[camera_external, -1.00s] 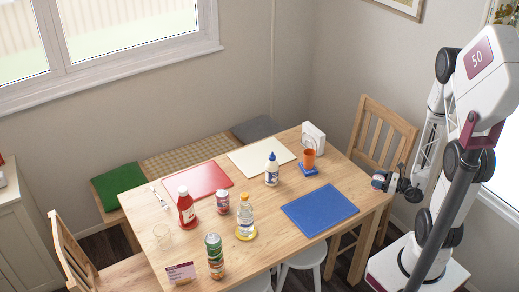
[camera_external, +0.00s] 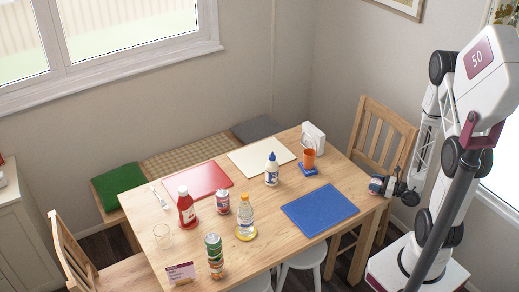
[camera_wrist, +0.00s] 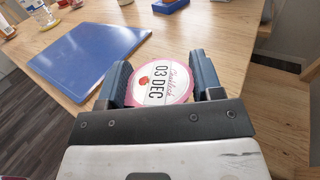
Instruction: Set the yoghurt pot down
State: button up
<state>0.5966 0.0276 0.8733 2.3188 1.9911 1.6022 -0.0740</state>
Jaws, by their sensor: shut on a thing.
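The yoghurt pot (camera_wrist: 156,80) shows its round lid in the wrist view, white and pink with a red fruit and the print "03 DEC". My gripper (camera_wrist: 160,88) is shut on it, one dark finger on each side. In the external view my gripper (camera_external: 378,185) is at the right end of the wooden table (camera_external: 285,252), close to its edge. The pot is hardly visible there, and I cannot tell whether its base touches the table.
A blue board (camera_external: 319,210) lies left of my gripper. Bottles and cans stand mid-table and left. A wooden chair (camera_external: 376,135) stands behind the right end.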

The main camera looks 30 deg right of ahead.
jog(key=shift+f, duration=0.3)
jog(key=o, duration=1)
jog(key=shift+s+r, duration=0.1)
jog(key=shift+v, duration=5.85)
